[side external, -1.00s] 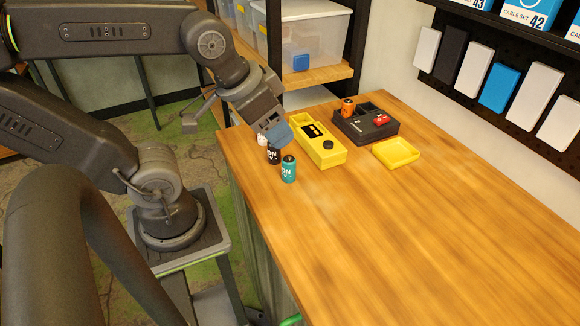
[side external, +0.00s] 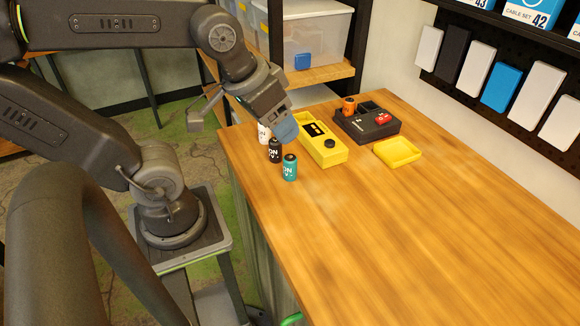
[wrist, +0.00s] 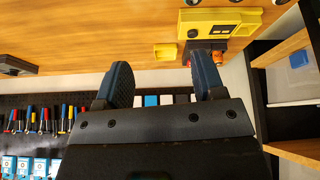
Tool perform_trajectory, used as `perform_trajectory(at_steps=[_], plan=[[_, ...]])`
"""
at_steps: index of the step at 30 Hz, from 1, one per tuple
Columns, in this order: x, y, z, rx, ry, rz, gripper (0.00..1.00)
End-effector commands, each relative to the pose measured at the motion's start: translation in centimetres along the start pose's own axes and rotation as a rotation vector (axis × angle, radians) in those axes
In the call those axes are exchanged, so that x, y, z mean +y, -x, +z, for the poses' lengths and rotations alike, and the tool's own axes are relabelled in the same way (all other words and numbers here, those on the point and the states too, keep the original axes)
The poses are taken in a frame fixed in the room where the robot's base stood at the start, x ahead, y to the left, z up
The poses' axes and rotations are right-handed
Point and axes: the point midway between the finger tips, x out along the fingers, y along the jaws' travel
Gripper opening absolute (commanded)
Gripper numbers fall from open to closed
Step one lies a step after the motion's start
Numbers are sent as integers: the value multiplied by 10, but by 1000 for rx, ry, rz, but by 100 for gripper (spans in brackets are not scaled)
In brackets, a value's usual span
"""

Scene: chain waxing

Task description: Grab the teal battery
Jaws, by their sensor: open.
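The teal battery (side external: 290,168) stands upright on the wooden table near its left edge, in front of the black battery (side external: 275,151) and the white battery (side external: 264,133). My gripper (side external: 286,134) is above the table, beyond the teal battery and close to the black one in the picture. In the wrist view my gripper (wrist: 162,85) has its two blue fingers spread apart with nothing between them. The teal battery does not show in the wrist view.
A yellow device (side external: 322,146) stands just right of the batteries. Behind it is a dark charger (side external: 365,125) with an orange battery (side external: 349,105) and a red one. A yellow tray (side external: 397,153) lies to the right. The table's front and right are clear.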

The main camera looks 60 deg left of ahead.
Motion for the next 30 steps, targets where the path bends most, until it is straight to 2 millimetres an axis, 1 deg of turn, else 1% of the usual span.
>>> perform_trajectory(at_steps=[5,6,9,12,15,18,22,30], plan=[[-17,-12,-19,-144,456,-76,63],[-22,-15,-23,-176,576,-103,63],[-34,-23,-32,-247,857,-177,63],[-44,-30,-39,-297,1087,-251,63],[-51,-34,-43,-325,1246,-308,63],[-54,-37,-45,-338,1329,-340,63],[-56,-48,-40,-345,1357,-354,63],[-58,-94,-17,-345,1353,-352,63]])
